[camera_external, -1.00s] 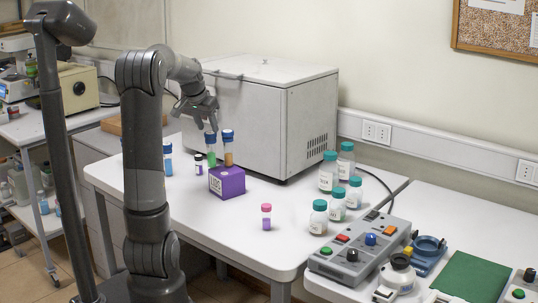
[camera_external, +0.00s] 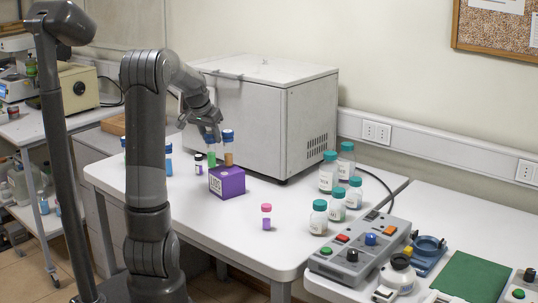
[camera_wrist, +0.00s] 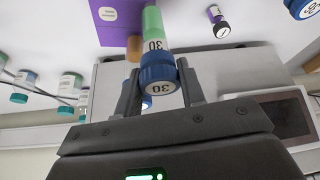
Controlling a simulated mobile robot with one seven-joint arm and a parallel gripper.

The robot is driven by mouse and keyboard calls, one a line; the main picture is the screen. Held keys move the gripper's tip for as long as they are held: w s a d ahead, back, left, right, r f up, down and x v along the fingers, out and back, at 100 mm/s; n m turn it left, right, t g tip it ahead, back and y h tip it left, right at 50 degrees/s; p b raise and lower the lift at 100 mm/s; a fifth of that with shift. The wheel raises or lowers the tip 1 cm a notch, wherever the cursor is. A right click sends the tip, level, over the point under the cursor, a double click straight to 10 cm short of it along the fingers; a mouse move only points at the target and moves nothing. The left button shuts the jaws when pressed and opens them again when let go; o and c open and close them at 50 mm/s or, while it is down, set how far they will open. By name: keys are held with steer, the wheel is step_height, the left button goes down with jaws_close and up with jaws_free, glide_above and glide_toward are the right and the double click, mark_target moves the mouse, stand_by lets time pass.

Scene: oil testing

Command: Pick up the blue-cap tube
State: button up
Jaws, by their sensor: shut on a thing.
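The tube with a blue cap and green contents (camera_external: 211,153) stands upright behind the purple box. My gripper (camera_external: 211,131) has come down over it. I cannot tell whether the tube's base touches the table. A second blue-cap tube with orange-brown contents (camera_external: 228,153) stands just to its right; in the wrist view it is mostly hidden behind the held tube. Another blue-cap tube with blue contents (camera_external: 168,161) stands further left, partly hidden by my arm.
A purple box (camera_external: 227,181) is close in front. A small black-cap vial (camera_external: 198,164) stands just left. A pink-cap tube (camera_external: 266,217) and several teal-cap bottles (camera_external: 328,173) are to the right. A large grey cabinet (camera_external: 265,115) stands behind. The table front is clear.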

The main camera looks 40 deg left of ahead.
steer(key=shift+r, duration=0.45)
steer(key=r, duration=0.3)
steer(key=shift+d+r, duration=0.25)
steer(key=shift+r, duration=0.05)
steer(key=s+d+r, duration=0.1)
steer(key=d+r, duration=0.2)
steer(key=d, duration=0.4)
steer(key=d+r, duration=0.4)
steer(key=d, duration=0.3)
steer(key=w+a+f, duration=0.1)
steer(key=a+f, duration=1)
steer(key=shift+a+f, duration=0.15)
steer(key=shift+a, duration=0.05)
